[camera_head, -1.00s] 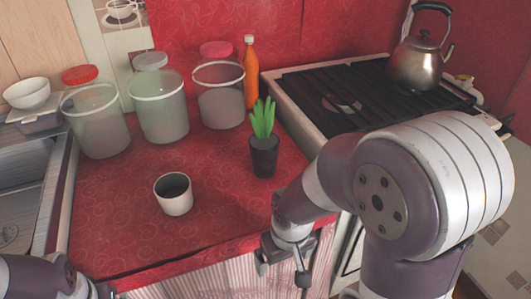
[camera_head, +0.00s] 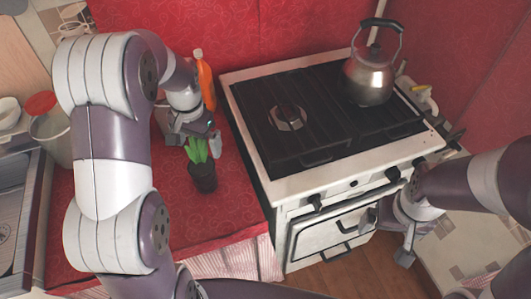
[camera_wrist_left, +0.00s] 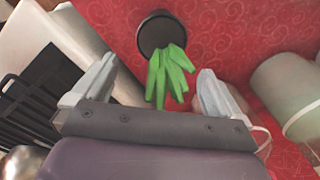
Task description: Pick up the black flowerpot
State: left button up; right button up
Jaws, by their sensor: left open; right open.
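The black flowerpot (camera_head: 203,178) stands upright on the red counter, left of the stove, with a green plant (camera_head: 197,149) in it. My left gripper (camera_head: 197,142) is open behind the plant, close to its leaves. In the left wrist view the pot's dark rim (camera_wrist_left: 162,32) is beyond the fingertips, and the leaves (camera_wrist_left: 167,75) reach into the gap between the open fingers (camera_wrist_left: 158,70). Nothing is gripped. My right gripper (camera_head: 391,238) is in front of the stove, low and far from the pot; it is open.
The stove (camera_head: 300,182) with a kettle (camera_head: 369,80) stands right of the pot. An orange bottle (camera_head: 206,82) is behind my left gripper. A red-lidded jar (camera_head: 50,130) is at the left, partly hidden by my left arm. The counter in front of the pot is clear.

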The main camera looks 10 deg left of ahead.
aim_at(204, 174)
pick_arm(q)
jog(key=shift+m, duration=0.3)
jog(key=f, duration=0.1)
jog(key=s+a+f, duration=0.1)
jog(key=f, duration=0.2)
jog(key=shift+s+a+f, duration=0.2)
jog(key=shift+s+f, duration=0.05)
jog(key=shift+s, duration=0.05)
jog(key=f, duration=0.5)
jog(key=d+f, duration=0.1)
jog(key=f, duration=0.2)
jog(key=shift+w, duration=0.25)
jog(key=c, duration=1.1)
